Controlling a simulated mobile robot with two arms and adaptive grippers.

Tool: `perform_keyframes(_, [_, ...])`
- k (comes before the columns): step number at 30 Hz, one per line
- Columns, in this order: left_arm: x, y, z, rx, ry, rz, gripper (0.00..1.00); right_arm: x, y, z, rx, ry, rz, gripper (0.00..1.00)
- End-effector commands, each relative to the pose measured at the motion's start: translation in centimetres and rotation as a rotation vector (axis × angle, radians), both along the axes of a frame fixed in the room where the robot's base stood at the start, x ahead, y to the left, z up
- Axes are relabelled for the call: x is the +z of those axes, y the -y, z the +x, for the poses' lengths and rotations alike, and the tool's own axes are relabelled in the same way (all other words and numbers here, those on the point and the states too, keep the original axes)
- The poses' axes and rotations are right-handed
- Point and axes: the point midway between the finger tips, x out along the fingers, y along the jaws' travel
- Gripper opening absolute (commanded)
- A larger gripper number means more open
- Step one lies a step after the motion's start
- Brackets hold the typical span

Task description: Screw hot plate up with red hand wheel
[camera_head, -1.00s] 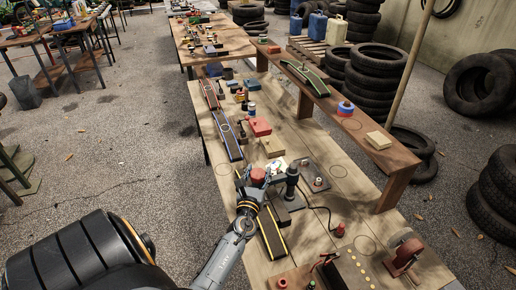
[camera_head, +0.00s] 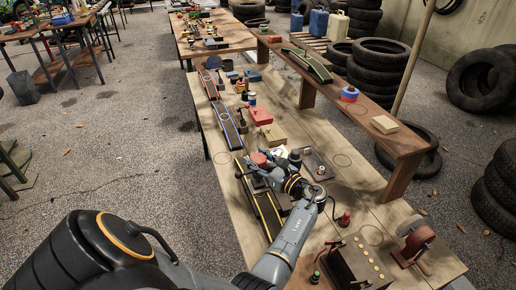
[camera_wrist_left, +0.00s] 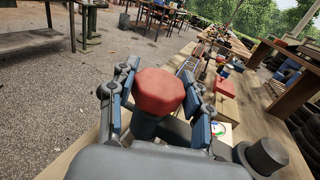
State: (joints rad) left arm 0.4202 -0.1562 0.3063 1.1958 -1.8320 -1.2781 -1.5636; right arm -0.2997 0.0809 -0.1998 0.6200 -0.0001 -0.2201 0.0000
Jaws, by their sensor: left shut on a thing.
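The red hand wheel (camera_head: 259,159) is a rounded, faceted knob on the work table, and it fills the middle of the left wrist view (camera_wrist_left: 160,92). My left gripper (camera_head: 266,168) is shut on it, with blue-padded fingers on either side of the wheel in the wrist view (camera_wrist_left: 160,80). A dark clamp device stands under the wheel, beside a black strip with yellow edges (camera_head: 264,212). The hot plate is mostly hidden by my gripper and wrist, so I cannot tell its height. My right gripper is not in view.
The wooden table (camera_head: 232,178) carries red and blue edged strips, a red box (camera_head: 261,115) and a red-wheeled grinder (camera_head: 417,240) at the near right. A raised shelf (camera_head: 400,145) runs along the right. Tyres stand beyond it.

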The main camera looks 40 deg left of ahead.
Motion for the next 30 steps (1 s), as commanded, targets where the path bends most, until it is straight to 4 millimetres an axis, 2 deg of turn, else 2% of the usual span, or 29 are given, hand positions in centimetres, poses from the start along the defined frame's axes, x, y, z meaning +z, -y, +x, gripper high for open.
perform_keyframes(1, [-0.5, -0.1, 0.3, 0.044, 0.006, 0.005, 0.18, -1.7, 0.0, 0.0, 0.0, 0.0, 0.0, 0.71])
perform_keyframes(3, [-0.5, -0.1, 0.3, 0.108, 0.005, 0.005, 0.18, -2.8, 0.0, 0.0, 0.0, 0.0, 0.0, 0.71])
perform_keyframes(15, [-0.2, -0.2, 0.0, 0.396, 0.003, 0.007, 0.18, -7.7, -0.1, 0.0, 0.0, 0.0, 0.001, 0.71])
perform_keyframes(21, [0.0, -0.2, 0.0, 0.471, 0.002, 0.007, 0.18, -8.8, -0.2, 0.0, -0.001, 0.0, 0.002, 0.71])
perform_keyframes(30, [0.2, -0.1, -0.1, 0.506, 0.002, 0.007, 0.18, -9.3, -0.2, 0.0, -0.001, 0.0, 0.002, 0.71])
